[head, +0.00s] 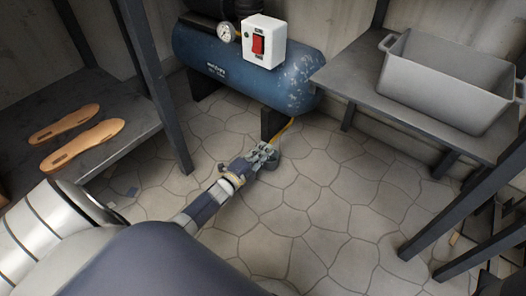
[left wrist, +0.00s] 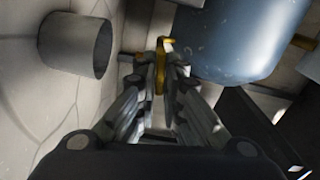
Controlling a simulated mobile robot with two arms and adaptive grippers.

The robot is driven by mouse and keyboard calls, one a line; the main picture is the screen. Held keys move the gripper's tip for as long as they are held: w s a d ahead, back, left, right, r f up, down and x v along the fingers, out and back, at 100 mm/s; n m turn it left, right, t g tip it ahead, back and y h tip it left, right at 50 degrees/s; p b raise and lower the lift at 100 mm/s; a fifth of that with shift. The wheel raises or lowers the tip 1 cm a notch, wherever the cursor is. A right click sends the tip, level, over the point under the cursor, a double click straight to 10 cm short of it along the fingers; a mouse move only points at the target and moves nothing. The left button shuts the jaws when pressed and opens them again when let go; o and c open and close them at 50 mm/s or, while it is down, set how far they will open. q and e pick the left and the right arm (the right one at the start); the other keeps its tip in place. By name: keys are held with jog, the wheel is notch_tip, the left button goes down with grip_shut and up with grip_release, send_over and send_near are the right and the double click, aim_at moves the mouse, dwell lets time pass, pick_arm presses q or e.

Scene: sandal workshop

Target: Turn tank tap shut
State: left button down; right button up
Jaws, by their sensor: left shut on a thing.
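The blue tank (head: 240,70) lies along the back wall; its rounded underside (left wrist: 228,45) fills the upper right of the left wrist view. My left gripper (head: 268,153) reaches low over the floor, just in front of the tank's right end. In the left wrist view its fingers (left wrist: 160,75) are closed around a yellow lever (left wrist: 159,68), which looks like the tank tap's handle. A yellow part (head: 284,128) also shows beyond the gripper in the head view. The tap's body is mostly hidden, and I cannot tell how far the lever is turned. My right gripper is not in view.
A grey open cylinder (left wrist: 75,45) is beside the fingers. A white box with a red switch (head: 259,45) and a gauge (head: 226,33) are on the tank. Sandal soles (head: 83,143) lie on the left shelf; a grey tub (head: 445,88) stands right. Central floor is clear.

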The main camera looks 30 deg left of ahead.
pick_arm(q)
jog(key=shift+f+m, duration=0.1)
jog(key=shift+m, duration=0.8)
jog(key=shift+d, duration=0.1)
jog(key=c, duration=1.7)
grip_release()
jog(key=s, duration=0.8)
jog(key=s+a, duration=0.1)
jog(key=s, duration=0.3)
